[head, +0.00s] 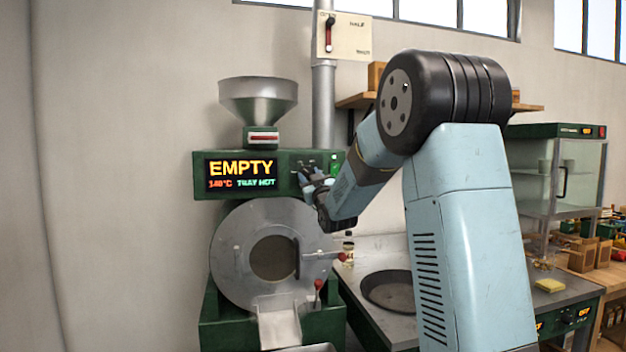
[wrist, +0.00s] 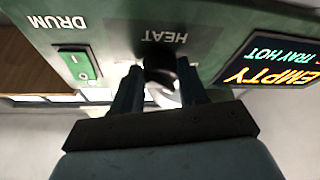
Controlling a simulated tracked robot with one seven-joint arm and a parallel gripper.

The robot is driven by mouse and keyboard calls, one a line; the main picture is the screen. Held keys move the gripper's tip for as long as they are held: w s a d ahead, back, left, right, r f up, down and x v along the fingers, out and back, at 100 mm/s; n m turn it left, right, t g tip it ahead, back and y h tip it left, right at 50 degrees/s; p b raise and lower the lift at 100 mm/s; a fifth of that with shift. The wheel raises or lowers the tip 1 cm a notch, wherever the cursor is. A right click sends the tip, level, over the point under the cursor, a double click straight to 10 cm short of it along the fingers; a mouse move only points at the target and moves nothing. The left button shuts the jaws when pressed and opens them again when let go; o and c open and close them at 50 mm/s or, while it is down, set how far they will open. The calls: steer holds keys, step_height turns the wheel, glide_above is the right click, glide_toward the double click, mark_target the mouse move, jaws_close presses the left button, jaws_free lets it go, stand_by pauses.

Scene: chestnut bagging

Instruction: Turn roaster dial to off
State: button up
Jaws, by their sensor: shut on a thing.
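The green roaster (head: 270,160) stands against the wall, its display (head: 241,173) reading "EMPTY", "140°C" and "TRAY HOT". My gripper (head: 308,178) is at the right part of its front panel. In the wrist view, upside down, my gripper (wrist: 162,88) has its two fingers on either side of the black dial (wrist: 158,60) under the label "HEAT". The gripper is shut on this dial. The dial's pointer and setting are hidden or too dark to read. The display (wrist: 275,62) also shows in the wrist view.
A green DRUM switch (wrist: 76,66) sits beside the dial. Below the panel are the round drum door (head: 228,245) and a red-knobbed lever (head: 318,284). A dark round pan (head: 388,291) lies on the counter to the right. A glass cabinet (head: 562,170) stands farther right.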

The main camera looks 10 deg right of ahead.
steer(key=shift+d+r+n+g+y, duration=0.15)
steer(key=shift+n+g+y, duration=0.45)
steer(key=shift+n, duration=1.25)
steer(key=shift+r+n+g+y, duration=0.1)
steer(key=shift+n+g+y, duration=0.5)
steer(key=shift+n, duration=1.2)
steer(key=shift+d+r+n+g+y, duration=0.25)
steer(key=shift+n+y, duration=0.65)
steer(key=shift+n, duration=0.95)
steer(key=shift+a+f, duration=0.15)
steer(key=shift+a, duration=0.05)
steer(key=o, duration=1.1)
steer(key=shift+c, duration=0.2)
